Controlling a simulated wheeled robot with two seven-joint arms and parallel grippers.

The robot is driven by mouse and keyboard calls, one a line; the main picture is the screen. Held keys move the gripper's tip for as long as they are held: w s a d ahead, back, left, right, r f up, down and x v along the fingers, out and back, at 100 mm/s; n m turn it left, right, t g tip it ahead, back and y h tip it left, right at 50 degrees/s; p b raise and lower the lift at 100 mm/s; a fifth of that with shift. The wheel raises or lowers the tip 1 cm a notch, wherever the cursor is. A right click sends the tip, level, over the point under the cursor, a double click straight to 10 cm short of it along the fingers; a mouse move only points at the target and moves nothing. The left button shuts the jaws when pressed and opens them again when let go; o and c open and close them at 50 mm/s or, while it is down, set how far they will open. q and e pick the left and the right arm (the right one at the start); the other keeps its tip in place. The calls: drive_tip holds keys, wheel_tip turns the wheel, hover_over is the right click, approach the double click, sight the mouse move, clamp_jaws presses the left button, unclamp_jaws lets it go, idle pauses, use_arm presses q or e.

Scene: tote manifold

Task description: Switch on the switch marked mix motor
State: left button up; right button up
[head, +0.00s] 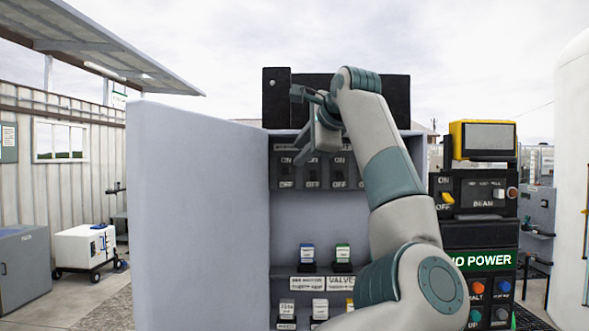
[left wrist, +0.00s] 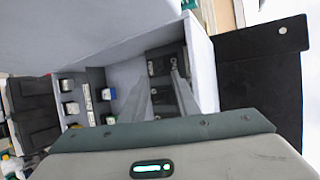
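An open grey cabinet (head: 195,210) holds a dark upper panel of ON/OFF switches (head: 312,184). The small labels above these switches are too blurred or covered for me to pick out the one marked mix motor. My right gripper is not in view.
Lower shelves hold small blocks with blue (head: 307,253) and green (head: 343,253) tops above a white valve label (head: 341,282). A black console with a green NO POWER sign (head: 487,261) and a yellow BEAM switch (head: 447,198) stands right. The cabinet door side blocks the left.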

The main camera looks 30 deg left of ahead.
use_arm(q)
drive_tip(key=b+v, duration=0.2)
drive_tip(key=v, duration=0.6)
drive_tip(key=shift+d+b, duration=0.25)
drive_tip(key=shift+b, duration=0.1)
drive_tip(key=shift+s, duration=0.15)
